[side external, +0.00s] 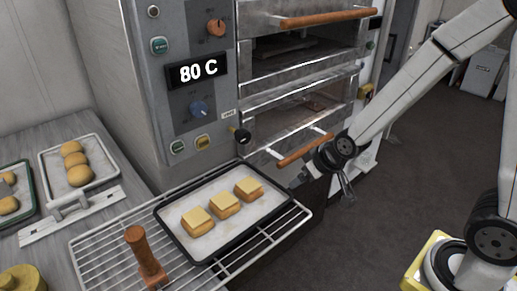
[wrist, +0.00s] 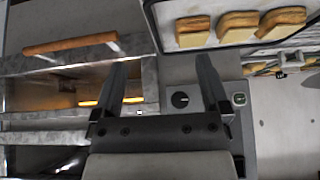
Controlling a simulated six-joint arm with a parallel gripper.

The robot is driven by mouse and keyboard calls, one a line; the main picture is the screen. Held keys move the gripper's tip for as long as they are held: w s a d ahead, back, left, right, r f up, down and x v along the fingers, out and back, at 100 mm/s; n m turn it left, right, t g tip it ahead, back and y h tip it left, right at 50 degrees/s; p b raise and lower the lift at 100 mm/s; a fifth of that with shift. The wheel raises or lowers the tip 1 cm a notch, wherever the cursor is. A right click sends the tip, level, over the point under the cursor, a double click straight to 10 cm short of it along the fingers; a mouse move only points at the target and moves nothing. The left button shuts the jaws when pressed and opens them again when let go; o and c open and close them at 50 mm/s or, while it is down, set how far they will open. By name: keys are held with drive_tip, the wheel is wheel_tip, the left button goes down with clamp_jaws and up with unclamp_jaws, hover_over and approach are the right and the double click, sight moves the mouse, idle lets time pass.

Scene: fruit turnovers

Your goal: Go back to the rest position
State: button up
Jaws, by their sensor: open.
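My gripper (wrist: 161,75) is open and empty, with its two fingers apart in the wrist view. In the side view my wrist hangs in front of the oven's lower right, beside the lower wooden handle (side external: 305,149). It is right of the black tray (side external: 178,238) and apart from it. Three square golden pastries lie in a row on the tray's pale liner, the middle one (side external: 224,204) among them. The tray rests on a wire rack (side external: 93,246). The tray (wrist: 158,30) and its pastries also show at the top of the wrist view.
The steel oven (side external: 180,120) stands behind, its display (side external: 197,71) reading 80 C. A pale tray of round buns (side external: 103,152) and a green-rimmed tray (side external: 26,218) lie on the left counter. A wooden-handled tool (side external: 141,249) stands at the rack's front. Open floor (side external: 400,200) lies right.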

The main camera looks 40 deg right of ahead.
drive_tip(key=s+g, duration=0.4)
drive_tip(key=s, duration=0.4)
drive_tip(key=shift+s+d+r, duration=0.25)
drive_tip(key=shift+d+r, duration=0.05)
drive_tip(key=shift+d, duration=0.15)
